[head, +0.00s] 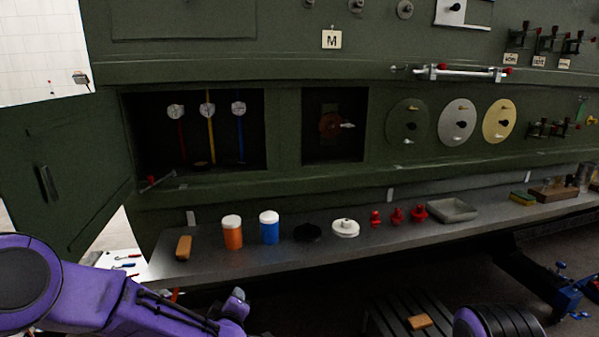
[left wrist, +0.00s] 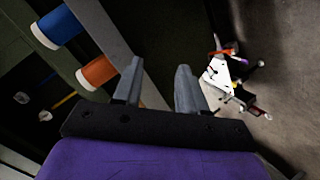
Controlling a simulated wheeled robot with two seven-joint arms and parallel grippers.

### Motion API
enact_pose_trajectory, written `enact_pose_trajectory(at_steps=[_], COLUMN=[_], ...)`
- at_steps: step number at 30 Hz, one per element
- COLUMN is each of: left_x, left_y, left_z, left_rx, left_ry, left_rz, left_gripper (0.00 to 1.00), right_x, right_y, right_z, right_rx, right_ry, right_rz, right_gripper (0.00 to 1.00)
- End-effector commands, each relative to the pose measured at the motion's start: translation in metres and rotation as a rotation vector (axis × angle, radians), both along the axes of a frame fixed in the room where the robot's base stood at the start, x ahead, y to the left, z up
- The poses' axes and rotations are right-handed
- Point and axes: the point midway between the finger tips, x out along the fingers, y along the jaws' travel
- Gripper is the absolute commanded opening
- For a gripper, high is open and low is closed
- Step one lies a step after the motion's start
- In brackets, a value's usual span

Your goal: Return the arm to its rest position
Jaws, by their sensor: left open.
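My left arm (head: 110,300) is purple and comes in from the lower left of the head view, below the front of the grey shelf. Its gripper end (head: 234,304) shows only partly there, and the fingers are hard to make out. In the left wrist view the two grey fingers of my left gripper (left wrist: 158,88) stand apart with nothing between them. A purple rounded part of my right arm (head: 497,321) shows at the bottom right of the head view. My right gripper is out of view.
The grey shelf (head: 300,258) carries an orange jar (head: 232,233), a blue jar (head: 269,228), a white lid (head: 345,228), red fittings (head: 396,215) and a tray (head: 452,210). The green panel (head: 280,75) stands behind. An open door (head: 70,185) is at left. A slatted black stand (head: 385,316) is below.

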Motion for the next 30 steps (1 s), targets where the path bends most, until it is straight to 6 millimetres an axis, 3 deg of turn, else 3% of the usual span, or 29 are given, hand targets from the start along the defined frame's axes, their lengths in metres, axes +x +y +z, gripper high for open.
enact_pose_trajectory(at_steps=[1,3,5,9,12,16,18,21,30], left_x=[-0.028,-0.069,-0.108,-0.212,-0.288,-0.362,-0.384,-0.4,-0.4], left_y=[0.008,0.022,0.036,0.073,0.101,0.13,0.14,0.14,0.139], left_z=[-0.04,-0.087,-0.124,-0.19,-0.218,-0.233,-0.24,-0.246,-0.246], left_rx=[0.047,0.105,0.152,0.255,0.321,0.384,0.408,0.41,0.407], left_ry=[0.08,0.185,0.279,0.518,0.687,0.861,0.917,0.952,0.952], left_rz=[-0.024,-0.058,-0.084,-0.15,-0.192,-0.225,-0.229,-0.241,-0.241], left_gripper=[0.41,0.41,0.41,0.41,0.41,0.41,0.41,0.41,0.41], right_x=[0.0,0.0,0.0,0.0,0.0,0.0,0.0,0.0,0.0], right_y=[0.0,0.0,0.0,0.0,0.0,0.0,0.0,0.0,0.0], right_z=[0.0,0.0,0.0,0.0,0.0,0.0,0.0,0.0,0.0], right_rx=[0.0,0.0,0.0,0.0,0.0,0.0,0.0,0.0,0.0], right_ry=[0.0,0.0,0.0,0.0,0.0,0.0,0.0,0.0,0.0], right_rz=[0.0,0.0,0.0,0.0,0.0,0.0,0.0,0.0,0.0], right_gripper=[0.43,0.43,0.43,0.43,0.43,0.43,0.43,0.43,0.43])
